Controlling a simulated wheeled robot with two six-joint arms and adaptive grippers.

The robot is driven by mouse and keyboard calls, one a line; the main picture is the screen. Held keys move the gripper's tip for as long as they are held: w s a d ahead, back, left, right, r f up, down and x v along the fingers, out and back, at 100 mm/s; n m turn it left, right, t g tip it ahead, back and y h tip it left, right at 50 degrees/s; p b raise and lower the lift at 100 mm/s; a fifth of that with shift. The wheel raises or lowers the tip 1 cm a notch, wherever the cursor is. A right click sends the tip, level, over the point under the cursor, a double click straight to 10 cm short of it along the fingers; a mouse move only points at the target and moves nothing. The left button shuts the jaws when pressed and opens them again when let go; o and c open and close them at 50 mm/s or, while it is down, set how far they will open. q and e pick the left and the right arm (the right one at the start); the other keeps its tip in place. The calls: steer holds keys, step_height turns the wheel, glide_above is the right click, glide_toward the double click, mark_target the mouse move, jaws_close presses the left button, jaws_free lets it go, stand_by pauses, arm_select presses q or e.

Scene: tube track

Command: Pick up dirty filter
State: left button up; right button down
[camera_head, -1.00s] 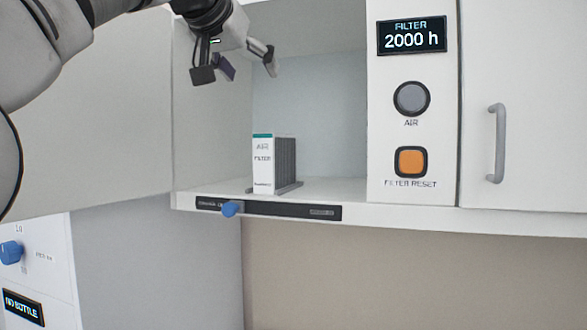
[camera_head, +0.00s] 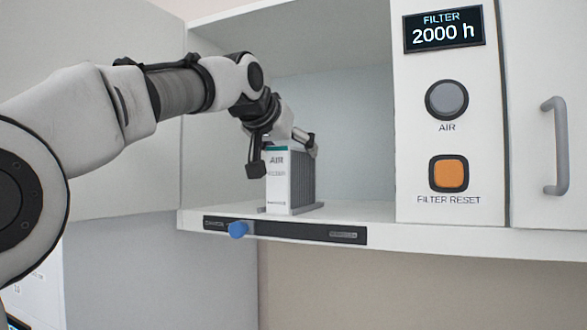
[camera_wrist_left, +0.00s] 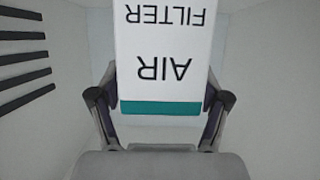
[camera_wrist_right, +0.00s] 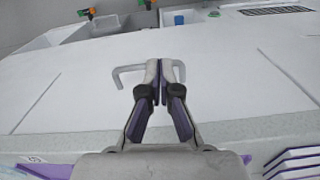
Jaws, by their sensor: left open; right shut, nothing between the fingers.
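The air filter (camera_head: 280,190) is a white box with a teal top edge and dark pleated sides. It stands upright on the shelf of the open cabinet in the head view. My left gripper (camera_head: 284,152) is open around the top of the filter, one finger on each side. In the left wrist view the filter (camera_wrist_left: 165,45) appears upside down between the open fingers. I cannot tell whether they touch it. My right gripper (camera_wrist_right: 159,68) is shut and empty in the right wrist view, above a white surface away from the filter.
A panel right of the opening holds a display (camera_head: 444,29) reading 2000 h, a grey AIR button (camera_head: 447,100) and an orange FILTER RESET button (camera_head: 449,173). The cabinet space right of the filter is clear.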

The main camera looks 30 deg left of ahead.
arm_select(q)
steer(key=shift+w+r+p, duration=0.35)
steer(key=shift+w+p, duration=0.15)
steer(key=shift+p, duration=0.05)
steer(key=shift+w+f, duration=0.1)
steer(key=shift+f, duration=0.3)
steer(key=shift+s, duration=0.2)
arm_select(e)
step_height(320, 180, up, 3)
steer(key=shift+r, duration=0.1)
arm_select(q)
steer(key=shift+w+f, duration=0.1)
steer(key=shift+w, duration=0.05)
jaws_close()
